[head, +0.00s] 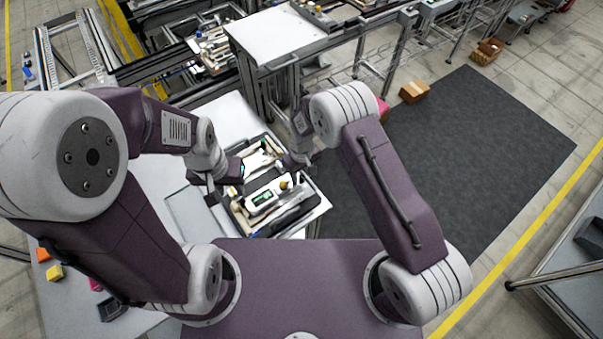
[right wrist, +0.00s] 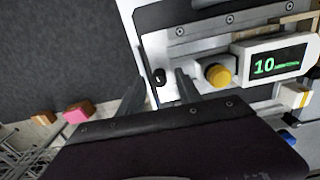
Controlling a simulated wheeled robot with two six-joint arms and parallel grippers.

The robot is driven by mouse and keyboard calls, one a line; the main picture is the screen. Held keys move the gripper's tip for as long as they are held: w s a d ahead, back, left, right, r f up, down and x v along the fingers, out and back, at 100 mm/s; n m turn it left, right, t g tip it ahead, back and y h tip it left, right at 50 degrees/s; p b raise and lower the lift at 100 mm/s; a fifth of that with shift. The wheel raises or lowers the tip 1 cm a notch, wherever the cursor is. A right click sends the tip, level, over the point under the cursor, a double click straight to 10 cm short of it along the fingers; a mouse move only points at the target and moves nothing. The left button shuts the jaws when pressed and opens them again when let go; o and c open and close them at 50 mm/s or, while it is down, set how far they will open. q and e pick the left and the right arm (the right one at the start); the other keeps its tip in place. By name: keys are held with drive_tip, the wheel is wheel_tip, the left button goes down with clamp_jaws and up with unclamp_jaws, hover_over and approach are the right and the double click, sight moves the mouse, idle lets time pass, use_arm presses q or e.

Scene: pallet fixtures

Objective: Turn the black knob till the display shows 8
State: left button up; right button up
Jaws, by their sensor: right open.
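The white device (head: 268,196) with a green display lies in the fixture tray. In the right wrist view its display (right wrist: 276,65) reads 10. A yellow knob (right wrist: 217,75) sits beside the display. A small black knob (right wrist: 159,76) sits farther left on a white surface. My right gripper (right wrist: 158,92) is open, its two fingers on either side of the black knob in the picture; I cannot tell whether they touch it. In the head view my right gripper (head: 299,166) is over the tray's right side. My left gripper (head: 211,190) is at the tray's left edge, its jaws unclear.
The tray (head: 312,203) holds other tools around the device. Orange and yellow blocks (head: 54,272) lie on the table at lower left. A white-topped bench (head: 283,36) stands behind. A dark mat (head: 470,150) covers the floor at right, with a cardboard box (head: 414,91) near its edge.

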drive_tip(key=shift+d, duration=0.15)
drive_tip(key=c, duration=0.4)
clamp_jaws()
drive_tip(key=shift+n, duration=0.3)
drive_tip(key=shift+w+n+b, duration=0.1)
drive_tip(key=shift+n+b, duration=0.6)
drive_tip(key=shift+n, duration=0.2)
drive_tip(key=n+b, duration=0.1)
drive_tip(key=n, duration=0.1)
drive_tip(key=shift+n, duration=0.3)
drive_tip(key=n+b, duration=0.1)
drive_tip(key=n, duration=0.2)
drive_tip(key=shift+n+b, duration=0.35)
drive_tip(key=shift+n, duration=1.45)
drive_tip(key=shift+r, duration=0.1)
